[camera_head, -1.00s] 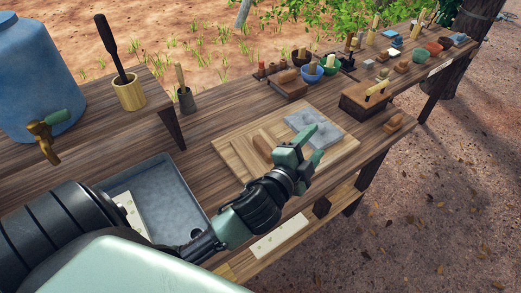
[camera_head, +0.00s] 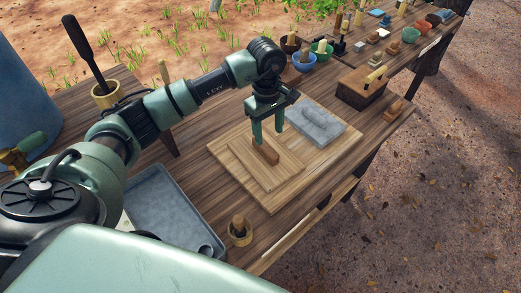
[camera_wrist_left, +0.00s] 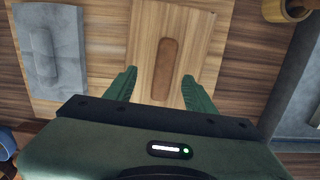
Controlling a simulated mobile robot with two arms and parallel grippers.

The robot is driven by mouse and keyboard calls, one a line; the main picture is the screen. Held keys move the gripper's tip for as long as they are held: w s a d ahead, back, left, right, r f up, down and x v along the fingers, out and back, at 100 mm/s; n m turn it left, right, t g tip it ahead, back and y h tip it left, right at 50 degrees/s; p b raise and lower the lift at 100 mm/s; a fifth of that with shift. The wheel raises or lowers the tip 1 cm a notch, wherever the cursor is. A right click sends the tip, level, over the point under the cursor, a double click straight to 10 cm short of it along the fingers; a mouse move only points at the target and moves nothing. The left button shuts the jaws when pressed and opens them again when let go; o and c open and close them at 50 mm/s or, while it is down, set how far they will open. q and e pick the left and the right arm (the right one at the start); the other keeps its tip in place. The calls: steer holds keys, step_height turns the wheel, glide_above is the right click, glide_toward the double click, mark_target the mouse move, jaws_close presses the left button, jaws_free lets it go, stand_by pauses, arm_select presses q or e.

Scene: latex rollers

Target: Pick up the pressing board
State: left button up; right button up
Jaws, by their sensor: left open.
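The pressing board looks to be the light wooden board (camera_head: 280,171) with a raised brown handle (camera_head: 265,152); it lies flat on a larger wooden base board (camera_head: 225,153). A grey slab (camera_head: 318,126) with a grey grip lies beside it on the same base. My left gripper (camera_head: 267,136) points down over the brown handle, open and empty. In the left wrist view the handle (camera_wrist_left: 168,68) lies between the two spread green fingers (camera_wrist_left: 158,82). Whether they have reached its height is unclear. My right gripper is in neither view.
A grey metal tray (camera_head: 150,178) and a small wooden cup (camera_head: 240,234) stand at the near left. A brown block (camera_head: 362,86) and several bowls and tools stand farther right and back. The bench's front edge is close to the base board.

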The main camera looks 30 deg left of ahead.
mark_target(265, 146)
arm_select(q)
steer(key=shift+a+y, duration=0.3)
steer(key=shift+a, duration=0.35)
steer(key=shift+s+f, duration=0.1)
steer(key=shift+f, duration=0.25)
steer(key=f+p, duration=0.2)
steer(key=f, duration=0.1)
steer(key=f+p, duration=0.1)
steer(key=f, duration=0.1)
steer(key=shift+d+f, duration=0.25)
steer(key=shift+d, duration=0.05)
steer(key=shift+f, duration=0.6)
jaws_close()
